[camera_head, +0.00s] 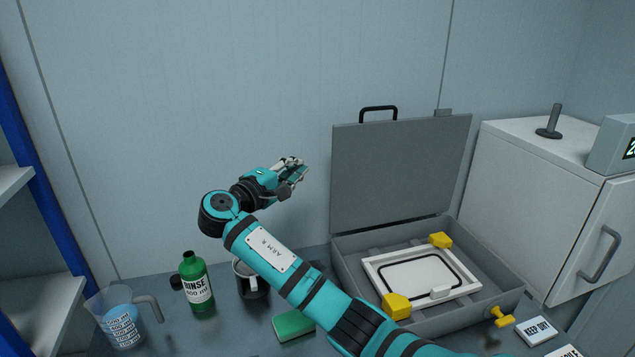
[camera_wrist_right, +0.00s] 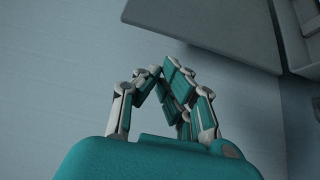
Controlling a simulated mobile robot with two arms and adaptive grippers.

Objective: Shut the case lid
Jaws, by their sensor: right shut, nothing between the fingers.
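The grey case (camera_head: 480,298) sits on the counter with its lid (camera_head: 400,175) standing open, nearly upright, a black handle (camera_head: 378,109) on its top edge. A white framed panel with a black seal (camera_head: 420,275) and yellow blocks lies inside the case. My right gripper (camera_head: 298,166) is shut and empty, in the air to the left of the lid and apart from it. In the right wrist view its fingers (camera_wrist_right: 165,75) meet, and a grey slab that looks like the lid (camera_wrist_right: 215,30) is at the upper right. My left gripper is not in view.
A measuring jug (camera_head: 122,320), a green rinse bottle (camera_head: 196,285), a dark mug (camera_head: 250,280) and a green sponge (camera_head: 293,325) stand along the counter, left of the case. A white cabinet (camera_head: 545,210) stands close on its right. The wall is behind.

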